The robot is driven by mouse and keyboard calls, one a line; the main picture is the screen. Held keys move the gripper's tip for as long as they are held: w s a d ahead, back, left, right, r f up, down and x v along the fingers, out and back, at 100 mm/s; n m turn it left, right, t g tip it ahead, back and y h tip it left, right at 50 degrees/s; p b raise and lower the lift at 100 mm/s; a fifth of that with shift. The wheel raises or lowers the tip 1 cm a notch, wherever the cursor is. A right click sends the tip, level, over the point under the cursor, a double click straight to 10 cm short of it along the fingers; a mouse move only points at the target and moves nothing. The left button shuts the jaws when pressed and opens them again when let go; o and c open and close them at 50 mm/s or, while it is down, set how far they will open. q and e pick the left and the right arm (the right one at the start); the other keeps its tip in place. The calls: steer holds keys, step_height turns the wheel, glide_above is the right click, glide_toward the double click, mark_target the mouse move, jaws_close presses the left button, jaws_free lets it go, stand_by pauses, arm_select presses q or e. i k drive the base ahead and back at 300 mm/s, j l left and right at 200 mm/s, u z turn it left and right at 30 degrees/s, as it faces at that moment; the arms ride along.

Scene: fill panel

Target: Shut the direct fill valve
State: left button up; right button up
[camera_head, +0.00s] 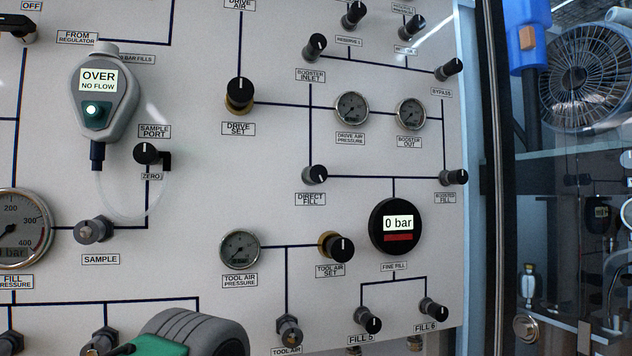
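The direct fill valve (315,175) is a small black knob on a grey base, right of the panel's middle. Its label, DIRECT FILL (310,199), is just below it. The knob has a pale pointer mark; I cannot clearly tell whether the valve is open or shut. Dark lines on the panel run up from it and right to the booster fill knob (454,177). Nothing covers or touches the direct fill knob. Neither of my grippers can be made out in view.
A dark grey rounded shape with a green part (160,346) stands in front of the panel at bottom left; I cannot tell what it is. The drive set knob (239,95) and fine fill display (397,226) stick out nearby. A fan (588,80) is at right.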

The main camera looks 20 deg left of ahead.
mark_target(317, 172)
steer(key=l+u, duration=0.1)
steer(key=u, duration=0.6)
steer(key=i, duration=0.05)
